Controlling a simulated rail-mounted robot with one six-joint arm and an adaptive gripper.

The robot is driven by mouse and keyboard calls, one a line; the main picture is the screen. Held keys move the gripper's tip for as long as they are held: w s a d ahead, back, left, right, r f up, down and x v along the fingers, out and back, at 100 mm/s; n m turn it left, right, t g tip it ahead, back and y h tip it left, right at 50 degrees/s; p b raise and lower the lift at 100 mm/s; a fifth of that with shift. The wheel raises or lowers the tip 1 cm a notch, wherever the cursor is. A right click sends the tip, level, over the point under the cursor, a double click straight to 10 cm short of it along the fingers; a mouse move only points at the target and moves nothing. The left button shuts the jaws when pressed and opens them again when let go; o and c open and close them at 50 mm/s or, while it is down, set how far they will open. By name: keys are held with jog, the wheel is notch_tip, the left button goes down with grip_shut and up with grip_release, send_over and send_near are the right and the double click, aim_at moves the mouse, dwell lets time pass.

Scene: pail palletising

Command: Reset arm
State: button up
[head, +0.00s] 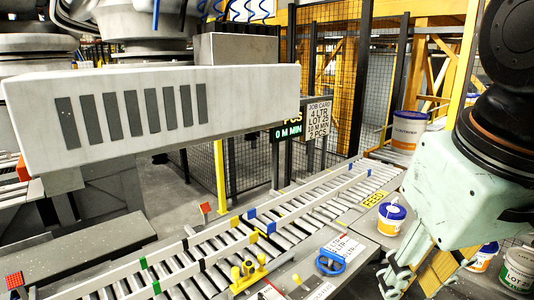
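My gripper (425,275) hangs at the lower right of the head view, below a mint-green wrist housing and a black arm link. Its fingers point down, and a yellowish-brown panel shows beside them. The fingertips are partly hidden, so I cannot tell whether it is open or shut. A white pail with a blue lid (391,220) stands just left of the wrist, apart from it. Another pail (484,257) is partly hidden behind the gripper. A pail with a green label band (518,271) stands at the right edge.
A roller conveyor (300,218) runs diagonally to the back right, where a larger pail (407,130) stands. A blue handwheel (331,262) and yellow fixture (247,272) are at the front. A grey beam (240,100) crosses upper left. Mesh fencing (335,60) stands behind a job card sign (319,118).

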jog(key=shift+m+t, duration=0.3)
jog(key=shift+m, duration=0.4)
jog(key=shift+s+d+f+b, duration=0.1)
jog(key=shift+s+f, duration=0.25)
jog(key=shift+s, duration=0.55)
jog(key=shift+s+a+f+b, duration=0.1)
jog(key=shift+s+f, duration=0.2)
jog(key=shift+s, duration=0.55)
jog(key=shift+s+d+f+b, duration=0.1)
jog(key=shift+s+f, duration=0.25)
jog(key=shift+s, duration=0.55)
